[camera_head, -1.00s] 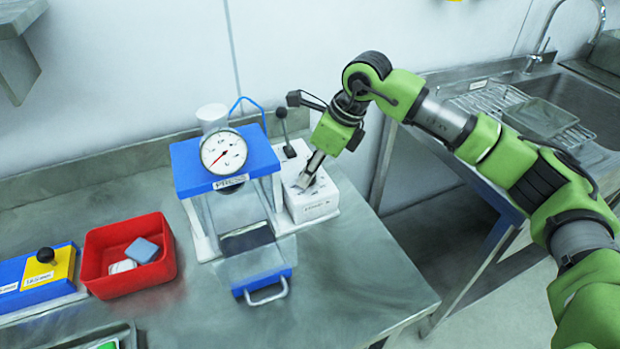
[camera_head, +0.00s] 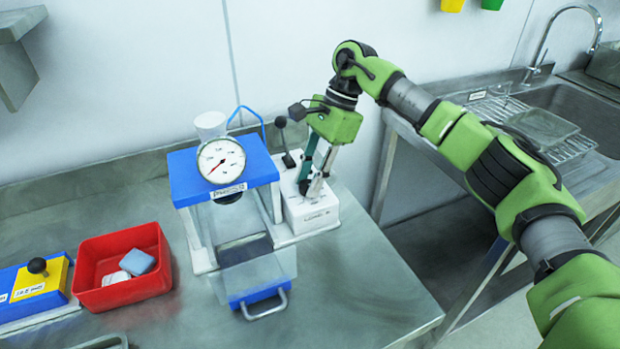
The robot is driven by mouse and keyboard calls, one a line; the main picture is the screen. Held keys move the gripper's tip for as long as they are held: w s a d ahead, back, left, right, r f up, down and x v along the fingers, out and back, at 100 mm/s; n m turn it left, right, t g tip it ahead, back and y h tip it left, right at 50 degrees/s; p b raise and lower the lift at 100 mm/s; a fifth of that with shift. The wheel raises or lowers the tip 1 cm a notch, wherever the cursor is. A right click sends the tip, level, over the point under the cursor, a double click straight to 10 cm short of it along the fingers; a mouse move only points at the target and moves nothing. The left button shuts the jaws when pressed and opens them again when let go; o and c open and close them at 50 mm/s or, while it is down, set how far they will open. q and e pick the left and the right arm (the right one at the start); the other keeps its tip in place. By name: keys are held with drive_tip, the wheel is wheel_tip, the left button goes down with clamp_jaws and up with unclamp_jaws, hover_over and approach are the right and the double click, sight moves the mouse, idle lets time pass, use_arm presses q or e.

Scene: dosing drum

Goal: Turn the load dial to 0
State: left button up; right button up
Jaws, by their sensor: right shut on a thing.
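My right gripper (camera_head: 312,186) points down onto the top of the white control box (camera_head: 315,217) on the right side of the press. It is shut on the load dial, which its fingers mostly hide, so the dial's setting cannot be read. The box has a small front label, too blurred to read. The press has a blue top (camera_head: 258,160) with a round white gauge (camera_head: 221,160); its red needle points to the lower left. My left gripper is not in view.
A black-knobbed lever (camera_head: 281,123) stands just behind my right gripper. A red bin (camera_head: 125,268) with a blue sponge (camera_head: 137,262) and a blue-yellow block (camera_head: 38,283) stand at left. A blue drawer with a handle (camera_head: 265,306) juts forward. The counter's right front is clear.

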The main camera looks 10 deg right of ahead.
sight(308, 182)
drive_tip(key=n, duration=0.2)
drive_tip(key=n+g+h, duration=0.1)
drive_tip(key=n, duration=0.1)
drive_tip(key=shift+w+a+r+p, duration=0.1)
drive_tip(key=shift+w+r+p, duration=0.1)
drive_tip(key=shift+p, duration=0.2)
drive_tip(key=shift+f+n+g+h+p, duration=0.1)
drive_tip(key=shift+n+g+h+p, duration=0.4)
drive_tip(key=shift+n, duration=1.1)
drive_tip(key=o, duration=1.1)
drive_tip(key=shift+f, duration=0.1)
wheel_tip(308, 182, up, 10)
drive_tip(key=shift+r, duration=0.1)
